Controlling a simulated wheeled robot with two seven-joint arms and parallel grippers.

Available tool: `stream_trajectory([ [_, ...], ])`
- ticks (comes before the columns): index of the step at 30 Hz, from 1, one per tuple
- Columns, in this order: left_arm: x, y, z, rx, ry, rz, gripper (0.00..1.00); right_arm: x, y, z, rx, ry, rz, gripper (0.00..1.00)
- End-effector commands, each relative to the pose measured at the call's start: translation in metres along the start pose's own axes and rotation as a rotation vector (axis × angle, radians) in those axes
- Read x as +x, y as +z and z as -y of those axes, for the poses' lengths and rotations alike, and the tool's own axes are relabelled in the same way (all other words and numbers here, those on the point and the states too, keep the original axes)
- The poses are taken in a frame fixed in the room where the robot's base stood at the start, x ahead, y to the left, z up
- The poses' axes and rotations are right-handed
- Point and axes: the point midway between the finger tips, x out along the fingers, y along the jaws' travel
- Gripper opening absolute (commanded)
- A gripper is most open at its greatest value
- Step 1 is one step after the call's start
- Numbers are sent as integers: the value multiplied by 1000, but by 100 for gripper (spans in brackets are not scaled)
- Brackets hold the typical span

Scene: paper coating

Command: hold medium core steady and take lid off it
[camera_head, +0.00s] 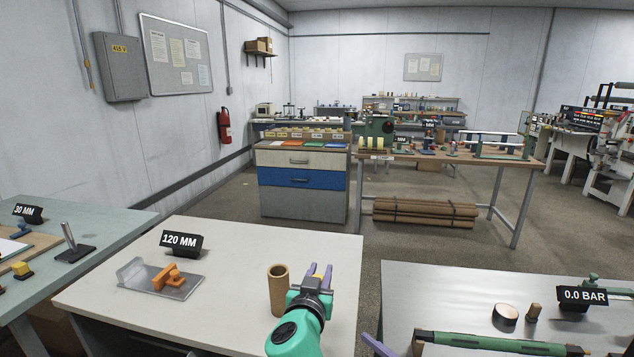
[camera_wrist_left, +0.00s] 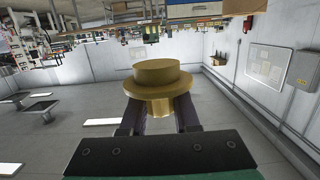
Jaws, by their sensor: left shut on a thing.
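The medium core, a brown cardboard tube (camera_head: 277,293), stands upright on the white table near its front. Its top looks open and hollow. My left gripper (camera_head: 320,275) is just right of the tube in the head view. It is shut on a yellow-brown stepped round piece with a wide flange, which looks like the lid (camera_wrist_left: 158,72). The left wrist view shows this piece between the two dark fingers (camera_wrist_left: 160,118), apart from any tube. In the head view the fingers mostly hide it. A purple piece at the bottom edge (camera_head: 377,345) looks like a fingertip of my right gripper; the rest is out of frame.
The white table (camera_head: 230,262) also bears a 120 MM sign (camera_head: 182,243) and an orange piece (camera_head: 166,276) on a clear plate. A grey table (camera_head: 450,300) on the right holds a green bar (camera_head: 490,342), a dark-rimmed disc (camera_head: 505,314) and a 0.0 BAR display (camera_head: 583,296). A gap separates the tables.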

Motion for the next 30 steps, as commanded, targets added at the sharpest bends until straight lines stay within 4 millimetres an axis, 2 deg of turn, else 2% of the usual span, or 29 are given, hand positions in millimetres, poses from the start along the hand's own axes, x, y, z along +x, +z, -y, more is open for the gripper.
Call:
stream_trajectory([
  [8, 0, -1, 0, 0, 0, -1, 0, -7, 25, 2, 12, 62, 194, 100],
  [14, 0, -1, 0, 0, 0, -1, 0, -29, 51, -3, 37, 141, 396, 100],
  [17, 0, -1, 0, 0, 1, -1, 0, -52, 67, -8, 65, 201, 533, 100],
  [20, 0, -1, 0, 0, 0, -1, 0, -86, 87, -14, 110, 274, 700, 100],
  [24, 0, -1, 0, 0, 0, -1, 0, -143, 108, -15, 190, 372, 924, 100],
  [30, 0, -1, 0, 0, 0, -1, 0, -214, 123, -5, 308, 472, 1170, 100],
])
